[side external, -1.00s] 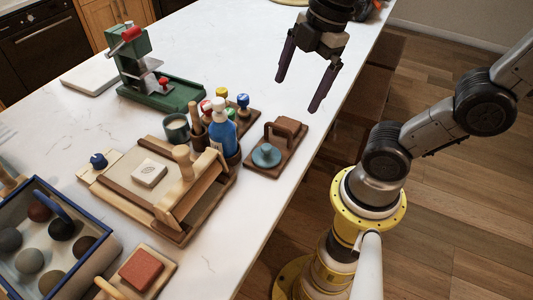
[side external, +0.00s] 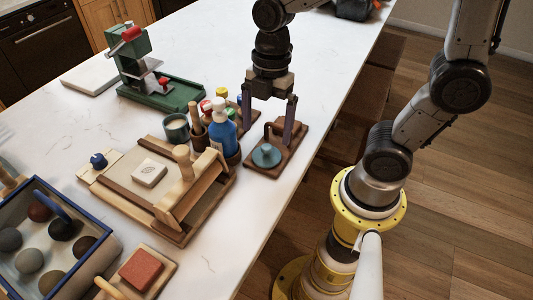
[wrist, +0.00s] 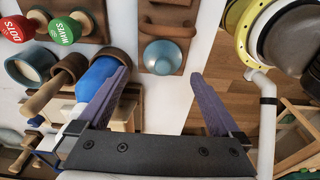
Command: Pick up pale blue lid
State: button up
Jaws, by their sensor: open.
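In the wrist view the lid (wrist: 162,57) shows just ahead of the gap between the fingertips. My gripper (side external: 268,138) is open and points down over the board, with one finger on each side of the brown handle behind the lid. It holds nothing; in the wrist view its purple fingers (wrist: 159,72) are spread apart. I cannot tell whether the fingertips touch the board.
A blue bottle (side external: 222,134) and a dark cup with wooden tools stand close on the left. Stamps with coloured knobs (side external: 242,101) are behind them. A wooden frame (side external: 187,192) lies in front left. The counter's edge is close on the right.

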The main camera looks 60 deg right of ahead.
aim_at(267, 146)
jog(key=shift+s+a+f, duration=0.1)
jog(key=shift+a+f, duration=0.05)
jog(key=shift+f, duration=0.75)
jog(key=shift+s+a+f, duration=0.1)
jog(key=shift+a+f, duration=0.05)
jog(key=shift+f, duration=0.75)
jog(key=shift+a+f, duration=0.15)
jog(key=shift+f, duration=0.75)
jog(key=c, duration=1.2)
